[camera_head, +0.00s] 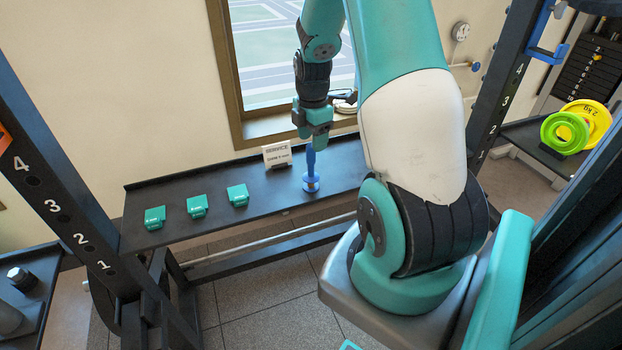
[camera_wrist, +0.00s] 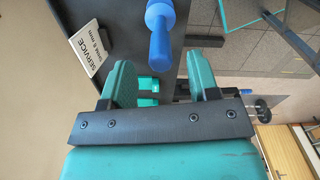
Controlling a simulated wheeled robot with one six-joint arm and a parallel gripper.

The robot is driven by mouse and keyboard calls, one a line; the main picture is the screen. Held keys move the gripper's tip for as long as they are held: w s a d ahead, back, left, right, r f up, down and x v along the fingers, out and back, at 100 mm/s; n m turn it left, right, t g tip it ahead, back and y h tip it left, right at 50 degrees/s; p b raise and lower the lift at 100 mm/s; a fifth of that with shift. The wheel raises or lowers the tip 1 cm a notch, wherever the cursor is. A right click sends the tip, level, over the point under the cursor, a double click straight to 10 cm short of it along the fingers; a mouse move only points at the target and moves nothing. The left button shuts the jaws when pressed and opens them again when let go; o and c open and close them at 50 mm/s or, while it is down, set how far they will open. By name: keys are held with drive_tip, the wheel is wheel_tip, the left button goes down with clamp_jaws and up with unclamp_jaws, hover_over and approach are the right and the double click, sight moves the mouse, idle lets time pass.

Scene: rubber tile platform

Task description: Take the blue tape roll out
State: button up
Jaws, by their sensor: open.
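A blue upright object (camera_head: 311,182) stands on the black shelf (camera_head: 268,206), with a slim stem above a wider round base. I cannot tell whether the wider part is a separate tape roll. My gripper (camera_head: 317,136) hangs directly above the stem in the head view. In the wrist view my gripper (camera_wrist: 160,72) has its two teal fingers apart, with the stem's end showing between and beyond them. Nothing is held.
Several teal boxes (camera_head: 196,206) sit in a row on the shelf to the left. A white SERVICE sign (camera_head: 277,154) stands behind the blue object, near the window ledge. Black rack posts (camera_head: 75,215) flank the shelf. Green and yellow plates (camera_head: 566,132) are far right.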

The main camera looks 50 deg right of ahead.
sight(312, 154)
drive_tip(key=shift+f+p, duration=0.6)
drive_tip(key=shift+f, duration=2.1)
clamp_jaws()
